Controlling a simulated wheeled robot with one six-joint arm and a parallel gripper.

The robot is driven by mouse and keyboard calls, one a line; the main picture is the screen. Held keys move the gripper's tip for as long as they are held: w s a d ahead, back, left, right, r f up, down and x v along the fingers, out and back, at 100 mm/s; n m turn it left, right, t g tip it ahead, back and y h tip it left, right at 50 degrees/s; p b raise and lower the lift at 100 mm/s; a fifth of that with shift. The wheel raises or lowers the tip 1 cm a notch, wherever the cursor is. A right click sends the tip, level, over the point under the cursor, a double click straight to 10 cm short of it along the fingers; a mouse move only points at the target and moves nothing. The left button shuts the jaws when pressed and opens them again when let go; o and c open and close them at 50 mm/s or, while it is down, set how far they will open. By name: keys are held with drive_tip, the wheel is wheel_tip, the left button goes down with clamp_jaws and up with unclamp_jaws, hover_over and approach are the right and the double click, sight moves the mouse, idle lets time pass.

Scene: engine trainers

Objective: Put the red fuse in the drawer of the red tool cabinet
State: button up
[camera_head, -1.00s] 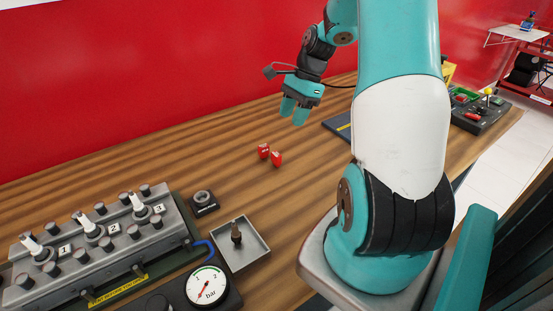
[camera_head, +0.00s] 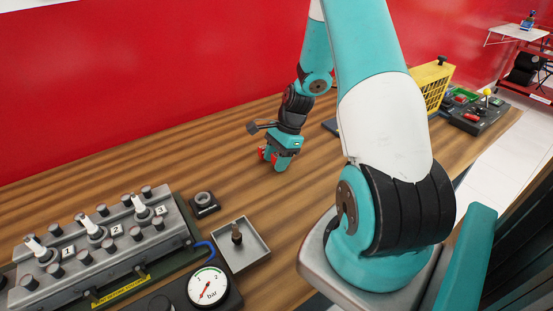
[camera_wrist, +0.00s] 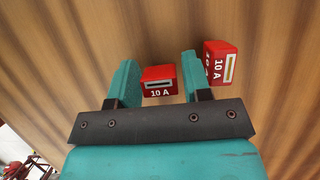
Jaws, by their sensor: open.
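Two red fuses lie close together on the wooden bench. In the wrist view, one fuse (camera_wrist: 159,82) marked 10 A is between the two fingers of my gripper (camera_wrist: 160,66), with a gap on either side. The other fuse (camera_wrist: 220,62), also marked 10 A, is just outside the right finger. In the head view my gripper (camera_head: 279,162) is low at the bench and partly hides the fuses; a red piece (camera_head: 261,153) shows at its left. My gripper is open. I see no red tool cabinet drawer clearly in either view.
A grey switch block (camera_head: 100,235), a pressure gauge (camera_head: 208,287) and a grey tray (camera_head: 240,250) stand at the front left. A yellow mesh guard (camera_head: 434,88) and a control box (camera_head: 478,112) are at the right. A red wall runs behind the bench.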

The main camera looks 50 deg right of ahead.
sight(276, 155)
drive_tip(key=shift+c, duration=0.4)
drive_tip(key=c, duration=0.7)
drive_tip(key=shift+o, duration=0.2)
drive_tip(key=shift+r, duration=0.15)
wheel_tip(276, 155, up, 20)
